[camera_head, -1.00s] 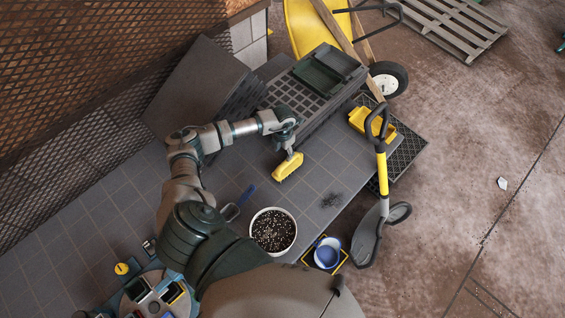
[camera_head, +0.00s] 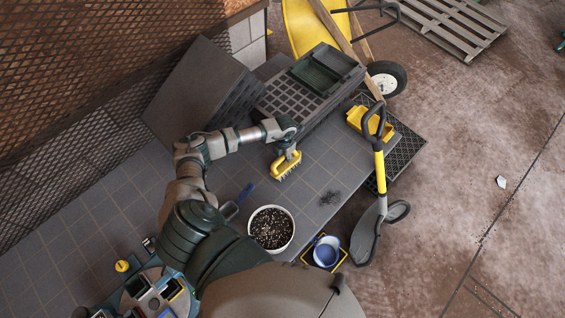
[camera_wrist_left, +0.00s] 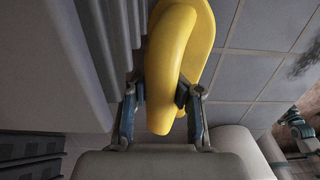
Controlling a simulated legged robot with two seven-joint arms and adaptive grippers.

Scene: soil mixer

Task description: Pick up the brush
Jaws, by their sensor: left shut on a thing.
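The yellow brush (camera_head: 285,165) with dark bristles is at the end of my left arm, over the grey tiled table. My left gripper (camera_head: 287,151) is shut on its handle. In the left wrist view, the yellow looped handle of the brush (camera_wrist_left: 180,60) lies between the two fingers of the left gripper (camera_wrist_left: 160,103). The bristles are hidden there. From the head view I cannot tell how far the brush is above the tiles. My right gripper is not in view.
A black crate and seed tray (camera_head: 288,97) stand just behind the brush. A white pot of soil (camera_head: 271,229) and a blue trowel (camera_head: 239,200) are nearer me. A dark soil patch (camera_head: 330,197) lies to the right.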

